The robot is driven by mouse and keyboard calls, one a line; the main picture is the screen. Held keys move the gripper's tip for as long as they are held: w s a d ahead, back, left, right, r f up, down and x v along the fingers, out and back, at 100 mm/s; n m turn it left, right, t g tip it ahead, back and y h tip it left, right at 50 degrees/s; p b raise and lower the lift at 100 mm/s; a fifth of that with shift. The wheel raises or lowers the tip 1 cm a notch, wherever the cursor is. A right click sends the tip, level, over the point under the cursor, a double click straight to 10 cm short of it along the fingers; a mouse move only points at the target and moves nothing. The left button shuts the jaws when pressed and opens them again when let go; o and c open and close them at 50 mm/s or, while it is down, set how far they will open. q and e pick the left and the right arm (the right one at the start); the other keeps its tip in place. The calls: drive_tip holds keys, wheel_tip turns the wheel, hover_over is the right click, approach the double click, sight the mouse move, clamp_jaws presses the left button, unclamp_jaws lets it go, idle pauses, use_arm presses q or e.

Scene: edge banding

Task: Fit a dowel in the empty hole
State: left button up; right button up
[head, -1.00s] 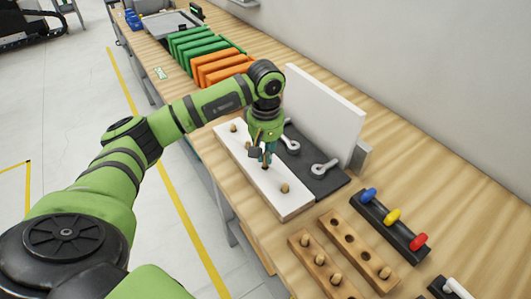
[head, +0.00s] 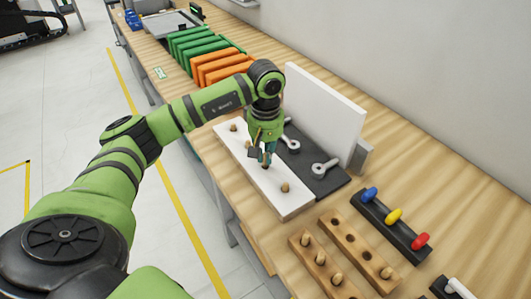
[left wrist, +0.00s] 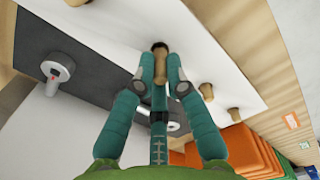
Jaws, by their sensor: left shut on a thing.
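A long white board (head: 235,153) lies on the bench with several wooden dowels upright in it. One dowel (head: 285,187) stands near its front end and another (head: 234,128) near its far end. My left gripper (head: 266,158) is upright over the board. In the left wrist view its teal fingers (left wrist: 162,80) are shut on a wooden dowel (left wrist: 161,66). The dowel's tip is at the dark empty hole (left wrist: 159,46) in the board; I cannot tell whether it is inside. Two seated dowels (left wrist: 206,90) show to the right. My right gripper is out of view.
A white upright panel (head: 325,110) and a dark plate with metal clamps (head: 320,183) stand behind the board. Wooden racks with dowels (head: 355,245) and a black rack with coloured knobs (head: 390,225) are to the right. Orange panels (head: 222,68) stand beyond.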

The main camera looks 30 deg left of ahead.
use_arm(q)
drive_tip(key=shift+f+b, duration=1.05)
drive_tip(key=shift+f, duration=0.1)
idle(1.2)
drive_tip(key=o, duration=0.8)
drive_tip(key=shift+r, duration=0.1)
drive_tip(key=shift+r+p, duration=1.5)
drive_tip(key=shift+r, duration=0.95)
